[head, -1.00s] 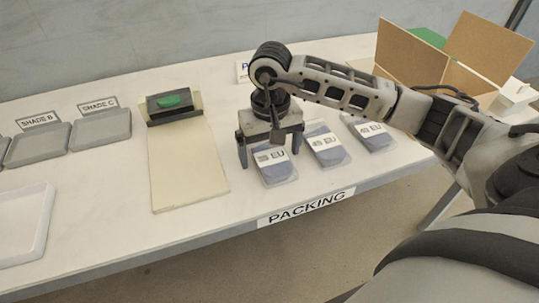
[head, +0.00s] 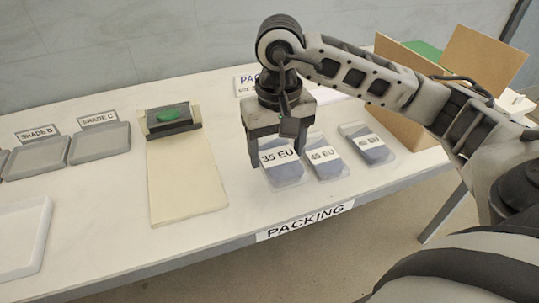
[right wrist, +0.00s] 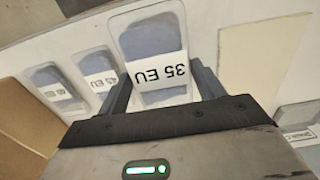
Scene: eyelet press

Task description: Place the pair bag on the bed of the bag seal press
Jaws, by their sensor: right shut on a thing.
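The pair bag (head: 290,175), a clear bag with blue-grey contents and a "35 EU" label, is at the left end of a row of similar bags. My right gripper (head: 276,157) is shut on it from above, one finger at each side. In the right wrist view, the bag (right wrist: 152,38) sits between the fingers (right wrist: 160,90). I cannot tell whether it touches the table. The bag seal press has a dark head with a green button (head: 168,116) behind a flat cream bed (head: 187,180). The bed is bare and lies left of my gripper. My left gripper is out of view.
Two more bags, one marked "45 EU" (head: 327,168), lie just right of the held bag. An open cardboard box (head: 480,55) stands at the back right. Grey shade trays (head: 98,144) and a white tray (head: 20,245) lie left. Clear table (head: 235,165) separates bag and press.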

